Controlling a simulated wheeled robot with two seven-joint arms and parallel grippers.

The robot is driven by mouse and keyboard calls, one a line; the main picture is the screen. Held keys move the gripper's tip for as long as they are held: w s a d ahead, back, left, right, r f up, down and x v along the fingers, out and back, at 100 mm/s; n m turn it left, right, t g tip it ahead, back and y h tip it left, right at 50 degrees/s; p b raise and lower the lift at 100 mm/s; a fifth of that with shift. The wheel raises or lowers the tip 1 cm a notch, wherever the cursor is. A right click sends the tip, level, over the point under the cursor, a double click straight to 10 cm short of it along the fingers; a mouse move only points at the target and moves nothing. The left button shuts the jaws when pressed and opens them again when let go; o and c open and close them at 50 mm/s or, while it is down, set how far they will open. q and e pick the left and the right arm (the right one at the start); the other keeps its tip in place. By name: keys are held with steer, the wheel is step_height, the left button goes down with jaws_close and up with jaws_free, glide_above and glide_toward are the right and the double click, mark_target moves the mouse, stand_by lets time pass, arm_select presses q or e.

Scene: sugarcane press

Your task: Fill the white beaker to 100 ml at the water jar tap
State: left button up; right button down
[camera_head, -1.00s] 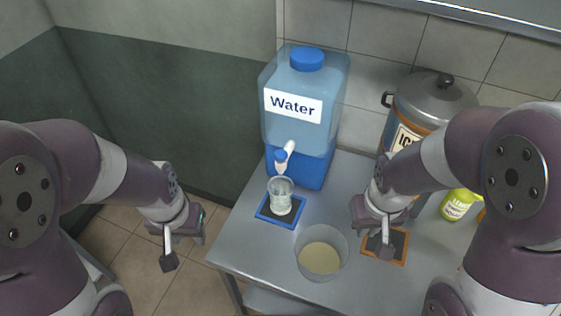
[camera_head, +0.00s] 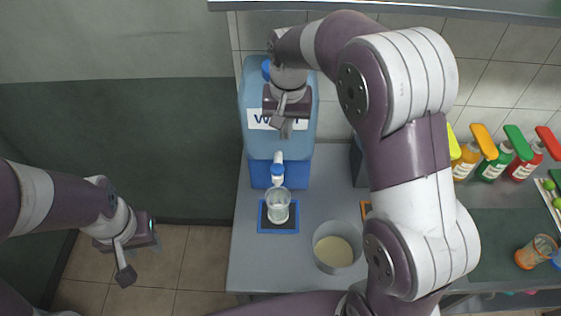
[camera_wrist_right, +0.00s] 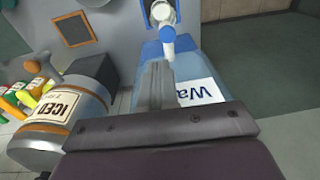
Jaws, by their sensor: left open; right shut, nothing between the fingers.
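The water jar (camera_head: 312,128) is a blue translucent container with a blue base and a "Water" label. Its white tap with a blue end (camera_head: 278,172) points down over the beaker (camera_head: 278,205). The beaker is clear-whitish and upright on a blue-edged dark mat (camera_head: 278,230). Its fill level is too small to read. My right gripper (camera_head: 280,122) is shut and empty in front of the label, above the tap. In the right wrist view, its fingers (camera_wrist_right: 155,85) show close to the tap (camera_wrist_right: 168,42). My left gripper (camera_head: 122,272) is open and empty, left of the table.
A clear tub with beige contents (camera_head: 334,251) stands right of the beaker on the steel table (camera_head: 250,265). My right arm hides much of the table's middle. Several coloured bottles (camera_head: 492,163) stand at the right. An "ICED" urn (camera_wrist_right: 65,110) shows in the right wrist view.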

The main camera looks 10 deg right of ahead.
step_height(320, 180, down, 3)
steer(key=a, duration=0.2)
steer(key=p, duration=0.1)
glide_above(280, 170)
step_height(280, 170, down, 5)
step_height(280, 170, down, 4)
steer(key=shift+s+a+f+p, duration=0.15)
steer(key=shift+f+p, duration=0.1)
steer(key=shift+p, duration=0.75)
steer(key=shift+f, duration=0.8)
arm_select(q)
steer(key=r, duration=0.3)
steer(key=shift+w+a, duration=0.1)
steer(key=shift+a, duration=0.3)
